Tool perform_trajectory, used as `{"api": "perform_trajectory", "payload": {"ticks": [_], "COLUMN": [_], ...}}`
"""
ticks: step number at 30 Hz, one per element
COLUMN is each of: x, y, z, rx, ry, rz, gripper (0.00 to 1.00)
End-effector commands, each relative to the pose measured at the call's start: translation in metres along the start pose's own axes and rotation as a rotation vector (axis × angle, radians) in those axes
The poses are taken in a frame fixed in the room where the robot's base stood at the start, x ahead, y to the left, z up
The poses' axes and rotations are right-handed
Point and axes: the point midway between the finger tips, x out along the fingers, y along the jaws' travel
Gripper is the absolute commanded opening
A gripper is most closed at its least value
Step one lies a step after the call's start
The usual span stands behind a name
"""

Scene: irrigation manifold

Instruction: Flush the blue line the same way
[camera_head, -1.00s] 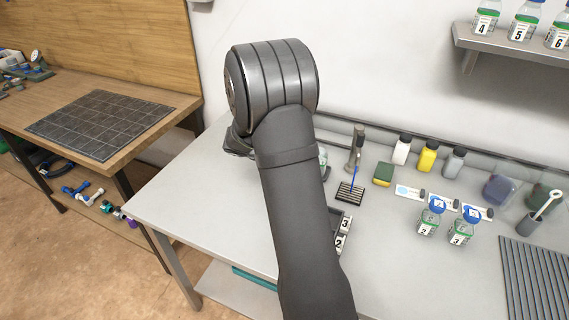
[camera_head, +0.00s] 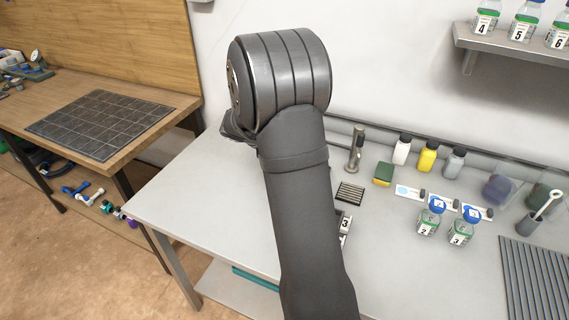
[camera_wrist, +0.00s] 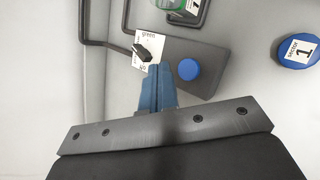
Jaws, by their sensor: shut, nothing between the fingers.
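My gripper (camera_wrist: 158,85) shows in the wrist view as blue fingers closed together with nothing between them. Its tips are close to a white card (camera_wrist: 150,50) that reads "green" and carries a small black piece. A round blue knob or cap (camera_wrist: 188,69) sits on a dark grey panel (camera_wrist: 212,58) just right of the fingers. In the head view my arm hides the gripper and the panel. A metal spout (camera_head: 356,148) stands over a slotted drain (camera_head: 349,192). No blue line can be clearly identified.
A blue cap marked "sector 1" (camera_wrist: 299,51) lies right in the wrist view. The bench's left end (camera_head: 190,205) is clear.

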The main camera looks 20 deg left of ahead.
Motion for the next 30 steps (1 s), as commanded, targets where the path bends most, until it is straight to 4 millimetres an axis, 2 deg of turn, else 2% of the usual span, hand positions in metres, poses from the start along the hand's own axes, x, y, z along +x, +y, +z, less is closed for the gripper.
{"api": "perform_trajectory", "payload": {"ticks": [8, 30], "x": [-0.0133, -0.0104], "y": [0.0094, 0.0072], "z": [0.0097, 0.0076], "rx": [0.001, -0.001], "ry": [0.0, 0.0], "rz": [0.0, -0.002], "gripper": [0.0, 0.0]}}
